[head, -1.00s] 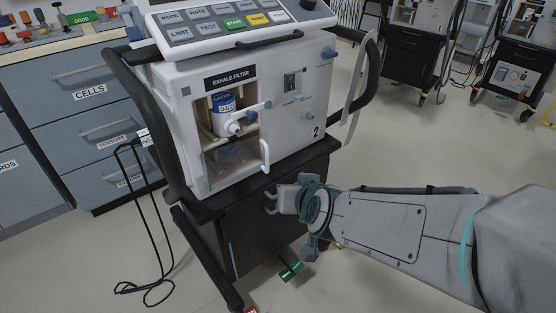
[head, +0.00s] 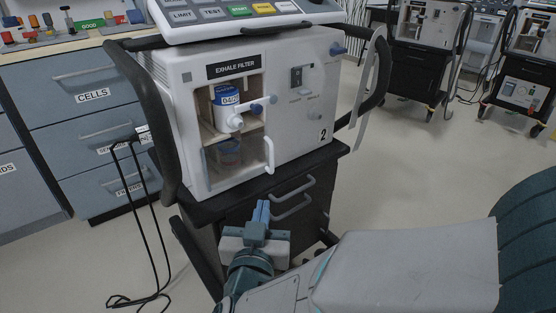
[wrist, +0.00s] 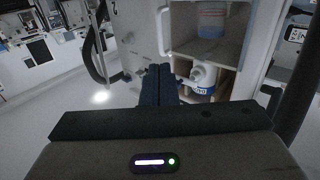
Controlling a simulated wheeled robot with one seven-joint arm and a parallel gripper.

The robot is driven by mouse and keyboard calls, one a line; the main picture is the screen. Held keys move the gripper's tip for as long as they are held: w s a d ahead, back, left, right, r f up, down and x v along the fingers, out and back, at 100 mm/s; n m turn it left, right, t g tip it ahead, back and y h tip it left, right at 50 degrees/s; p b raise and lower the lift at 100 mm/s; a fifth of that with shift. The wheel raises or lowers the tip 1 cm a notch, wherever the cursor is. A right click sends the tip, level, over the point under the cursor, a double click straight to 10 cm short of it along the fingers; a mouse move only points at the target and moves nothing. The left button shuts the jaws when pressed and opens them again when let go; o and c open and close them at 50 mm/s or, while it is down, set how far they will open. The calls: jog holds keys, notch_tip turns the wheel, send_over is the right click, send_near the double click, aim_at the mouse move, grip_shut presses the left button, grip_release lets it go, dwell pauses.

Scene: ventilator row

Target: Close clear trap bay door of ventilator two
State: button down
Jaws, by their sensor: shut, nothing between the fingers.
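Ventilator two (head: 300,120) is a white box marked "2" on a black cart. Below its "EXHALE FILTER" label, a blue-and-white filter canister (head: 228,103) sits in the upper bay. The clear trap bay door (head: 213,178) is at the lower bay, with a jar (head: 229,152) behind it. Its white upright handle (head: 268,155) is at the right; it also shows in the wrist view (wrist: 162,32). I cannot tell how far the door stands ajar. My gripper (head: 261,208) is shut and empty, below and apart from the handle. Its fingers also show in the wrist view (wrist: 160,82).
The black cart's drawers with grey handles (head: 293,200) are just behind my gripper. A black side rail (head: 145,110) curves along the ventilator's left. Blue drawer cabinets (head: 80,100) and a hanging black cable (head: 140,220) are at left. Open floor lies at right.

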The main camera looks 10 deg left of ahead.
aim_at(272, 161)
jog(key=w, duration=0.4)
jog(key=w+a+p, duration=0.1)
jog(key=w, duration=0.7)
jog(key=shift+w+a+f, duration=0.1)
jog(key=shift+w+a, duration=0.1)
jog(key=shift+a, duration=0.2)
jog(key=shift+w+a, duration=0.1)
jog(key=shift+w, duration=0.35)
jog(key=shift+w+a, duration=0.25)
jog(key=shift+w, duration=0.3)
jog(key=shift+w+a, duration=0.2)
jog(key=shift+w, duration=0.35)
jog(key=shift+s, duration=0.1)
